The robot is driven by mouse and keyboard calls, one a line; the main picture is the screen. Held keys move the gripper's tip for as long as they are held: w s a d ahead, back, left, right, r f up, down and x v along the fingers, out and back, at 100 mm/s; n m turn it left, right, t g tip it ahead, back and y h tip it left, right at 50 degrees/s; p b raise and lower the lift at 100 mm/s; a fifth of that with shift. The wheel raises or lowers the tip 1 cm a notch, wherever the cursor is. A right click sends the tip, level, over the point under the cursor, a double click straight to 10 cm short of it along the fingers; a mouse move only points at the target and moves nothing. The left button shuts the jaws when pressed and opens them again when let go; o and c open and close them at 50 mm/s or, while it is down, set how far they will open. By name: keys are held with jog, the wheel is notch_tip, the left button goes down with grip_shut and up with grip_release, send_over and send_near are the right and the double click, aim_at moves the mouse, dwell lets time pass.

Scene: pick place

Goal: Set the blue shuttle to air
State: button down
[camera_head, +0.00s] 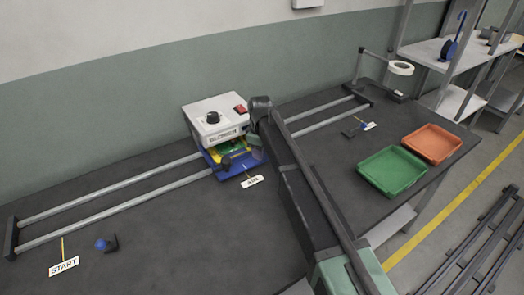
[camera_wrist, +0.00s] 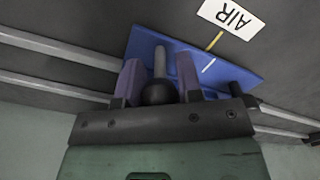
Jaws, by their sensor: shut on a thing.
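The blue shuttle (camera_head: 232,172) sits on the rails at the front of the white box, with a green and yellow board on it. In the wrist view the blue plate (camera_wrist: 226,68) carries a short white line. The AIR sign (camera_head: 253,181) stands just in front of it; in the wrist view the sign (camera_wrist: 231,18) has a yellow pointer that ends close to the white line, roughly in line with it. My gripper (camera_wrist: 160,75) is shut on the shuttle's dark knob (camera_wrist: 158,93), one finger on each side of its grey post.
The white box (camera_head: 217,118) has a black dial and a red switch. Rails (camera_head: 120,185) run left to the START sign (camera_head: 64,265) and right to another sign (camera_head: 369,126). Green (camera_head: 398,170) and orange (camera_head: 432,143) trays lie at the right. The front left table is mostly clear.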

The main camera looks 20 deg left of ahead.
jog(key=c, duration=0.8)
grip_release()
jog(key=shift+r, duration=0.1)
notch_tip(320, 180, up, 11)
jog(key=p, duration=1.1)
jog(key=shift+f, duration=0.2)
